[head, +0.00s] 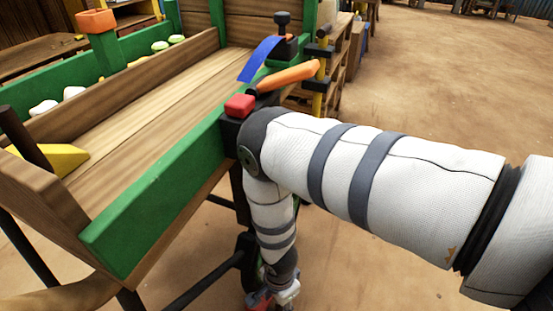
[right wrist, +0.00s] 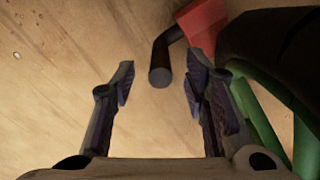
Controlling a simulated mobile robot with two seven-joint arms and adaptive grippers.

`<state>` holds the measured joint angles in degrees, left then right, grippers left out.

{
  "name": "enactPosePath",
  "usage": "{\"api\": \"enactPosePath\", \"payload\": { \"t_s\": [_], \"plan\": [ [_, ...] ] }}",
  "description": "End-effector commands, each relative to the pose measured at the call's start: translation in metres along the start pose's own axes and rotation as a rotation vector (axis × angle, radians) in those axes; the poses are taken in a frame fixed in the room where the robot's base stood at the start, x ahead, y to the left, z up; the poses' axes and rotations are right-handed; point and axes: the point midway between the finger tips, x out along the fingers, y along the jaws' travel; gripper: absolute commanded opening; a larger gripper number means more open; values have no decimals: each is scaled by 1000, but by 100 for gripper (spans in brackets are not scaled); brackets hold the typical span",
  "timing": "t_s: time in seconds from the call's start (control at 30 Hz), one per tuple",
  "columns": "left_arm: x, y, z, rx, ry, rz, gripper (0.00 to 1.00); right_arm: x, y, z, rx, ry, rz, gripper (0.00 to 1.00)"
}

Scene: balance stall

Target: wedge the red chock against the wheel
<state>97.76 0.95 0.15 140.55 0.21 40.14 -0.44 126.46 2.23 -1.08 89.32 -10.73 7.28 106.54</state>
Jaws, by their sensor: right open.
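The red chock (right wrist: 205,22) lies on the ground at the top of the right wrist view, with a bent black handle (right wrist: 164,58) sticking out toward my gripper. The dark wheel (right wrist: 275,45) is right beside it; I cannot tell whether they touch. My right gripper (right wrist: 160,88) is open, with the handle's end between and just beyond its fingertips, not gripped. In the head view my right arm hangs down beside the cart, and the chock (head: 258,300) shows low by the gripper, partly cut off. The wheel is mostly hidden there. My left gripper is not in view.
The wooden cart with green rails (head: 160,207) fills the left side. A red block (head: 239,105) and an orange-handled lever (head: 288,76) sit at its edge, close to my arm. A green frame (right wrist: 255,115) runs beside my right finger. Open ground lies to the right.

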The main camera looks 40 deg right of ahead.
Motion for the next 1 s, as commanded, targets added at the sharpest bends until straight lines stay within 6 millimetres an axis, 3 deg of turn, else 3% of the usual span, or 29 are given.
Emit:
{"api": "enactPosePath", "payload": {
  "t_s": [0.03, 0.23, 0.67, 0.87, 1.0],
  "plan": [
    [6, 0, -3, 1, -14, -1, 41, 15, 1, 0, -1, 1, 4, 41],
    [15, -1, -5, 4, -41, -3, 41, 43, 1, 0, -1, 0, 2, 41],
    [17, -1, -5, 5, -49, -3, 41, 51, 0, 0, 0, -1, -1, 41],
    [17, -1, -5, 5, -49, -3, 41, 50, 0, 0, 0, 0, -1, 0],
    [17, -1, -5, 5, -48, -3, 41, 50, -1, 0, 0, -1, -2, 0]
  ]
}}
